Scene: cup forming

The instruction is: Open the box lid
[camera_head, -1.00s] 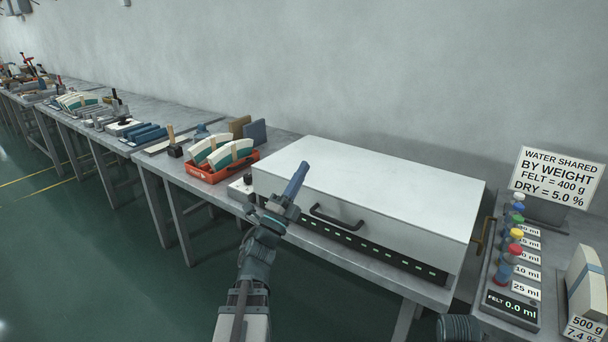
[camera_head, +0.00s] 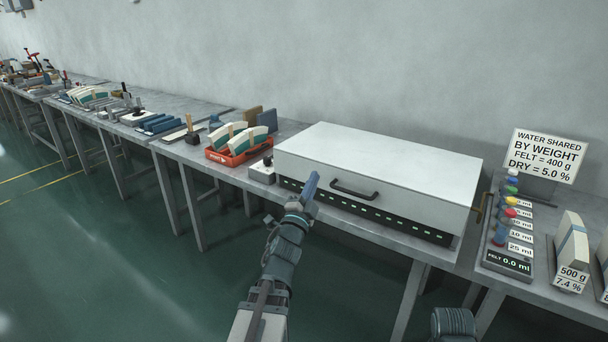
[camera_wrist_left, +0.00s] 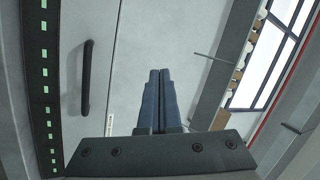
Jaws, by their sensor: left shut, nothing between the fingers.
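The white box (camera_head: 385,162) stands on the grey table with its lid down. A dark bar handle (camera_head: 354,190) sits on its front face, above a dark strip with green marks. My left gripper (camera_head: 312,183) is shut and empty, in front of the box's front face and left of the handle. In the left wrist view the blue fingers (camera_wrist_left: 160,88) lie together, the handle (camera_wrist_left: 87,78) is to their left, and a gap appears between them and it. A thin seam runs along the box beside the handle. My right gripper is not in view.
An orange tray (camera_head: 222,157) with white and green blocks stands left of the box, with a small white switch box (camera_head: 262,171) between. To the right are a sign (camera_head: 543,155), coloured-cap bottles (camera_head: 510,200) and a 500 g block (camera_head: 571,245).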

